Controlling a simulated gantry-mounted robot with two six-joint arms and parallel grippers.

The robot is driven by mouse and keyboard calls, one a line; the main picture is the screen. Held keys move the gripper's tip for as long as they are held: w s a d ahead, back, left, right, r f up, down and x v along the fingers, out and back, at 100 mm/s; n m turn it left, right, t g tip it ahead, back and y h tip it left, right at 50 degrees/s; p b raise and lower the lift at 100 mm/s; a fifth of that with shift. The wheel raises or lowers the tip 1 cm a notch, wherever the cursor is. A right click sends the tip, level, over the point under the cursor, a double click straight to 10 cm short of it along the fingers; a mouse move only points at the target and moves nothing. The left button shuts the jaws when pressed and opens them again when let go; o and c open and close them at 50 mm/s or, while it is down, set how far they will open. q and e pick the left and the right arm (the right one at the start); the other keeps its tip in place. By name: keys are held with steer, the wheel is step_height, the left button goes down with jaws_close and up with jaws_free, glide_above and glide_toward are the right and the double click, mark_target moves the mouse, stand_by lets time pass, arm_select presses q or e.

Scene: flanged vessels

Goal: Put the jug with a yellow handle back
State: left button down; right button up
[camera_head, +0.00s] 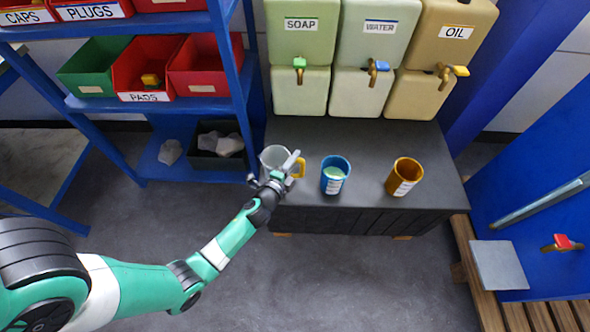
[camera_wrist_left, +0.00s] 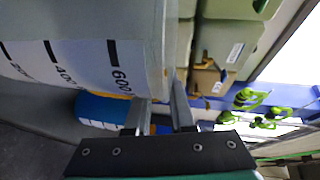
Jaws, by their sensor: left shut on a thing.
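The jug with a yellow handle (camera_head: 274,157) is grey and is at the left end of the dark bench. Its yellow handle (camera_head: 300,166) points right. My left gripper (camera_head: 284,174) is at the near side of the jug, shut on it by the handle area; the exact grip is partly hidden. In the left wrist view the jug (camera_wrist_left: 85,60) fills the upper left, its scale marks turned sideways, with the fingers (camera_wrist_left: 160,115) beside it. I cannot tell whether the jug touches the bench. My right gripper is not in view.
A blue cup (camera_head: 335,175) and an orange-brown cup (camera_head: 404,177) stand on the bench (camera_head: 370,140). Soap (camera_head: 300,50), water (camera_head: 372,50) and oil (camera_head: 445,50) dispensers stand behind. A blue shelf (camera_head: 235,75) with bins is at left.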

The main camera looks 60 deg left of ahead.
arm_select(q)
step_height(320, 180, down, 6)
steer(key=w+a+b, duration=0.1)
steer(key=b, duration=0.3)
steer(key=shift+w+a+b, duration=0.25)
steer(key=shift+a+b, duration=0.05)
steer(key=c, duration=0.8)
jaws_free()
steer(key=shift+s, duration=0.1)
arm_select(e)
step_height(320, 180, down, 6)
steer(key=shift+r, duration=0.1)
arm_select(q)
steer(key=p+v, duration=0.2)
steer(key=v, duration=1)
steer(key=shift+r, duration=0.2)
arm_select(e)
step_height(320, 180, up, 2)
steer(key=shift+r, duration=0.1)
